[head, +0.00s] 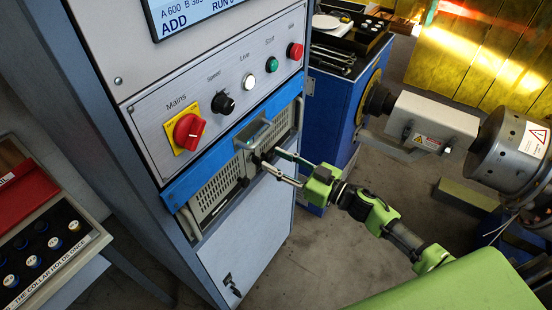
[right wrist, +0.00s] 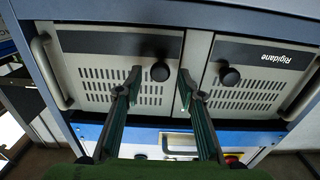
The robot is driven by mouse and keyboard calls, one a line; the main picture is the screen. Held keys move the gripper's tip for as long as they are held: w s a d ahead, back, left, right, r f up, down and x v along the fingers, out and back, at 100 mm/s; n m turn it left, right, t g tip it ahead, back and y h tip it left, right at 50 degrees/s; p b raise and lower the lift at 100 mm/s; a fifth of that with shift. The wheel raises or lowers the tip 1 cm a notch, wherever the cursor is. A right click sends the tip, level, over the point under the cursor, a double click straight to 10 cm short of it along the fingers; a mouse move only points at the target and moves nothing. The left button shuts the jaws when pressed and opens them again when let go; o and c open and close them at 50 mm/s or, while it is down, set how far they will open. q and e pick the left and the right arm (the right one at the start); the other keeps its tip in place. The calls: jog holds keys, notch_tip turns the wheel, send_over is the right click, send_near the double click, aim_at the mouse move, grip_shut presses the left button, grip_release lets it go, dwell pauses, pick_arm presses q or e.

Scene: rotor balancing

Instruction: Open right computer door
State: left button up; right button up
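Two grey vented computer fronts sit side by side in the cabinet bay. The right computer door (head: 282,128) is on the right in the head view; it shows on the left in the upside-down right wrist view (right wrist: 105,90). It looks closed, with a black knob (right wrist: 160,72) and a side handle (right wrist: 48,72). My right gripper (head: 268,159) is open at this door. Its fingertips (right wrist: 160,88) stand either side of the knob, with a gap on both sides; contact is not visible. The left computer door (head: 217,190) also looks closed, with its own knob (right wrist: 229,76). My left gripper is not in view.
Above the bay is a control panel with a red mains switch (head: 188,131) and several buttons. A blue cabinet (head: 335,115) stands to the right. A grey machine (head: 430,125) is behind my right arm. A tray table (head: 85,240) stands at the left.

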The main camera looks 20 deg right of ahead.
jog(key=shift+w+a, duration=0.15)
jog(key=shift+w, duration=0.1)
grip_shut()
jog(key=shift+s, duration=0.1)
